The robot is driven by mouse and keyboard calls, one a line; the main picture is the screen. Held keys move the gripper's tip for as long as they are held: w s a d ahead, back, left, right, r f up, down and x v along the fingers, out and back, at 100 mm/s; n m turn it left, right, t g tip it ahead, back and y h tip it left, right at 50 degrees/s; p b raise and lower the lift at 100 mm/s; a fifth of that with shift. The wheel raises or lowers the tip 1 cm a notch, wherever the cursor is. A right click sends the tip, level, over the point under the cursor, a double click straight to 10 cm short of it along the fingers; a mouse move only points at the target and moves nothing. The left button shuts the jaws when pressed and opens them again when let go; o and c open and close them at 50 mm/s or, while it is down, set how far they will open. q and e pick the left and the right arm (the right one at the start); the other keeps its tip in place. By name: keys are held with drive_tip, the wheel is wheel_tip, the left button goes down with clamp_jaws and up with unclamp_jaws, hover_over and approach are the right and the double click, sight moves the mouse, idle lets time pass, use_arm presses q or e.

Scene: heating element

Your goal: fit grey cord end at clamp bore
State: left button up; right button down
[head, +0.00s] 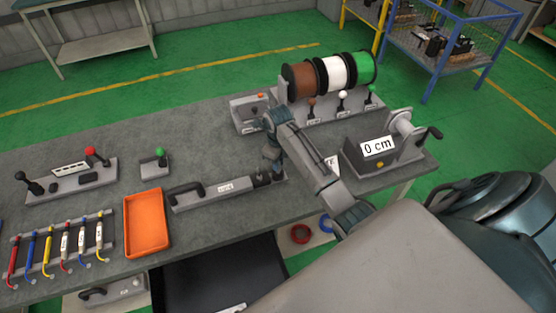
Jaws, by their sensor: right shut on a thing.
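My right gripper (271,167) reaches in from the lower right and points down over the right end of a long grey clamp fixture (225,187). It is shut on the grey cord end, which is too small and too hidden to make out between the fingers. The fixture has a black handle at its left and a dark clamp head (262,179) at its right, just below my fingers. The bore cannot be seen, and I cannot tell whether the cord touches it. My left gripper is not in view.
An orange tray (146,249) lies left of the fixture, beside a rack of several coloured leads (60,246). Brown, white and green spools (334,75) stand at the back right. A cranked unit reading "0 cm" (378,147) is at the right. Bare tabletop lies behind the fixture.

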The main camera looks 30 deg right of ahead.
drive_tip(key=shift+f, duration=0.9)
drive_tip(key=c, duration=1.3)
unclamp_jaws()
wheel_tip(320, 180, up, 8)
drive_tip(key=b, duration=0.3)
drive_tip(key=shift+r+p, duration=0.6)
drive_tip(key=shift+r, duration=0.8)
drive_tip(key=shift+f, duration=0.1)
